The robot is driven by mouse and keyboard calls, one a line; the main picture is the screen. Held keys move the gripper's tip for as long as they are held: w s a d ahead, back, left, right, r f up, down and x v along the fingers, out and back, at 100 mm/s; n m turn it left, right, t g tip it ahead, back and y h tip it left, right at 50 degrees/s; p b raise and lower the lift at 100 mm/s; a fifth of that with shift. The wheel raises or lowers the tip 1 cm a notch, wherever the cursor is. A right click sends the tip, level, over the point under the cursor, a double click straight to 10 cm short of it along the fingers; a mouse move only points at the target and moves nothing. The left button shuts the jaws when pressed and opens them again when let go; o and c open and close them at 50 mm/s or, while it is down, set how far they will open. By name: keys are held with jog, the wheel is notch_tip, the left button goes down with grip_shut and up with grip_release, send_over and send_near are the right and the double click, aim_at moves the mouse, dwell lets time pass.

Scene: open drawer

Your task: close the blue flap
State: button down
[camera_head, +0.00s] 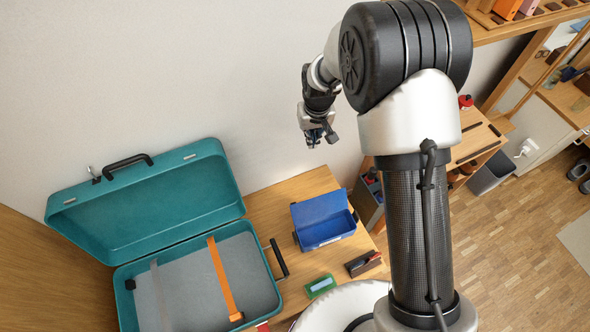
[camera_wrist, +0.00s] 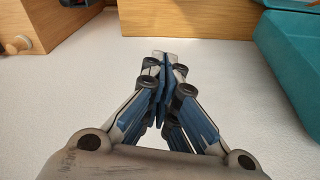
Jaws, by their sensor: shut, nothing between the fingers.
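A small blue box (camera_head: 327,236) stands on the wooden table in the head view, right of the teal suitcase. Its blue flap (camera_head: 318,208) is open and stands up at the back of the box, on the wall side. My gripper (camera_head: 318,137) is up in the air, above and behind the box in the picture, well apart from the flap. In the wrist view my gripper (camera_wrist: 165,60) shows with its fingers together and nothing between them. The blue box and flap do not show in the wrist view.
The open teal suitcase (camera_head: 127,272) lies left of the box; part of it shows in the wrist view (camera_wrist: 298,60). A green box (camera_head: 320,286) and a dark brown item (camera_head: 362,263) lie in front of the blue box. The white wall (camera_head: 150,70) is behind.

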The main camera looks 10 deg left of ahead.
jog(key=s+a+f+n+g+b, duration=0.1)
jog(key=s+a+f, duration=0.15)
jog(key=f, duration=1.25)
jog(key=s+a+f+n+b, duration=0.1)
jog(key=a+f, duration=0.3)
jog(key=f, duration=1.1)
jog(key=s+d+r, duration=0.1)
jog(key=s+r, duration=0.1)
jog(key=r, duration=0.1)
jog(key=shift+s+d, duration=0.15)
jog(key=shift+d, duration=0.25)
